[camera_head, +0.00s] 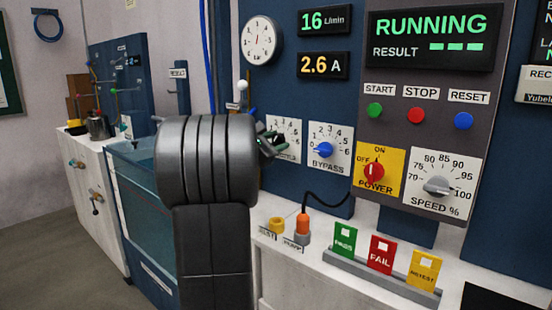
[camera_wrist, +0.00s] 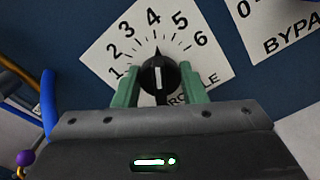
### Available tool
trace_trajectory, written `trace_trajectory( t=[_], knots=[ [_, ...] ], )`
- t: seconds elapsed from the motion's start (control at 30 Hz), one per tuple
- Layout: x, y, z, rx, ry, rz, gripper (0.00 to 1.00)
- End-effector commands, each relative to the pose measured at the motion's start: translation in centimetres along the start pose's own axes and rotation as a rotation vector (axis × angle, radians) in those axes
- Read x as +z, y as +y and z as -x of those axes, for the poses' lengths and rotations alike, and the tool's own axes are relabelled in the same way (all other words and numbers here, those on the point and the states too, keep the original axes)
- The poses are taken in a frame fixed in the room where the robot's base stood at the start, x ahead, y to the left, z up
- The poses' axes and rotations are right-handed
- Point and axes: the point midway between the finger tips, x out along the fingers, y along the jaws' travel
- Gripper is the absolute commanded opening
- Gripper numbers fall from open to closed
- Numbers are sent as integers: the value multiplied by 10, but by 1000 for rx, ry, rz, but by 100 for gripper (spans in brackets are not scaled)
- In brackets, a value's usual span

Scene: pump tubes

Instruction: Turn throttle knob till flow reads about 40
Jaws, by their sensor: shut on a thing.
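The throttle knob (camera_wrist: 159,78) is black with a white mark, on a white dial plate (camera_wrist: 103,52) numbered 1 to 6. Its pointer is close to the 4. My gripper (camera_wrist: 160,70) has one green finger on each side of the knob and is shut on it. In the head view my gripper (camera_head: 271,144) is at the throttle plate (camera_head: 287,128), and my arm and fingers hide the knob there. The flow display (camera_head: 324,20) reads 16 L/min in green.
The bypass knob (camera_head: 326,149) is just right of the throttle plate. The red power knob (camera_head: 374,172) and grey speed knob (camera_head: 438,187), near 100, are further right. The screen (camera_head: 433,39) says RUNNING. The current display (camera_head: 323,65) reads 2.6 A. An orange plug (camera_head: 303,226) stands below.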

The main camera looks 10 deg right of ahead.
Motion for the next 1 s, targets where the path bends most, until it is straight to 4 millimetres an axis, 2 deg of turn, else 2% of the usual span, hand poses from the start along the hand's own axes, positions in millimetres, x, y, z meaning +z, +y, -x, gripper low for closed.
trace_trajectory(
  t=[0.03, 0.5, 1.0],
  knots=[
    [-7, -4, 0, 2, -1, -47, 15],
    [-4, -2, 0, 1, -1, -431, 15],
    [-1, 0, 0, -1, 0, -584, 15]
  ],
)
